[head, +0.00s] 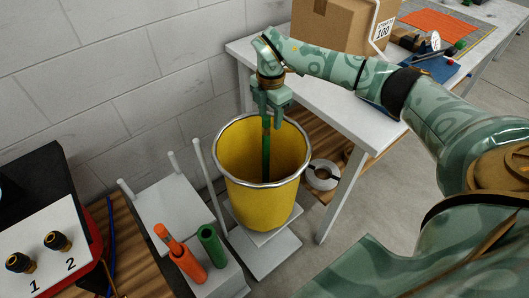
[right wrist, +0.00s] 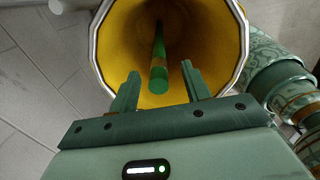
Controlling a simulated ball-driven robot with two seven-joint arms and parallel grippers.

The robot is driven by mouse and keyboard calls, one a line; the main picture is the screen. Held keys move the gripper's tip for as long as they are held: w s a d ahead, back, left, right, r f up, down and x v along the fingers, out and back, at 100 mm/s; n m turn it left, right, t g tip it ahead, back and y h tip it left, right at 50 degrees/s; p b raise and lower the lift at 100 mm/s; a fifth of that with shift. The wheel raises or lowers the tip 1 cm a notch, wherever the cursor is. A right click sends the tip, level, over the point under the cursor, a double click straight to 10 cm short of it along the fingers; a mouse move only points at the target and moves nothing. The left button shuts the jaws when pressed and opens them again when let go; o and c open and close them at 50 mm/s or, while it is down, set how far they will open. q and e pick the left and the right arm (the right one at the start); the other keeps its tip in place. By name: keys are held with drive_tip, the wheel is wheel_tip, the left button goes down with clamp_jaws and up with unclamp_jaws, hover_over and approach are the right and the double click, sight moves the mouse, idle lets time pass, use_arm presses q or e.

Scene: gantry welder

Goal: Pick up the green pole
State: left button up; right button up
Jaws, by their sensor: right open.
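The green pole (head: 266,150) stands inside the yellow bin (head: 262,205), with its upper part near the bin's rim. My right gripper (head: 270,108) is above the bin, pointing down at the top of the pole. In the right wrist view, the right gripper (right wrist: 160,82) is open, with a finger on each side of the end of the green pole (right wrist: 158,72). Gaps show between the fingers and the pole. The pole's lower end is not clear inside the bin (right wrist: 120,50). My left gripper is not in view.
Left of the bin, a light stand holds an orange tube (head: 186,260) and a green tube (head: 211,246). A white table (head: 325,125) with a cardboard box (head: 335,25) is behind right. A grey block wall (head: 115,75) is behind. A numbered panel (head: 45,245) is at left.

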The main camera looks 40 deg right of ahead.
sight(266, 130)
drive_tip(key=f, duration=0.2)
drive_tip(key=f+b, duration=0.1)
drive_tip(key=f, duration=0.1)
drive_tip(key=a+f+b, duration=0.1)
drive_tip(key=f, duration=0.1)
drive_tip(key=shift+w+f, duration=0.1)
drive_tip(key=shift+w, duration=0.15)
drive_tip(key=shift+s, duration=0.1)
drive_tip(key=shift+c, duration=0.6)
clamp_jaws()
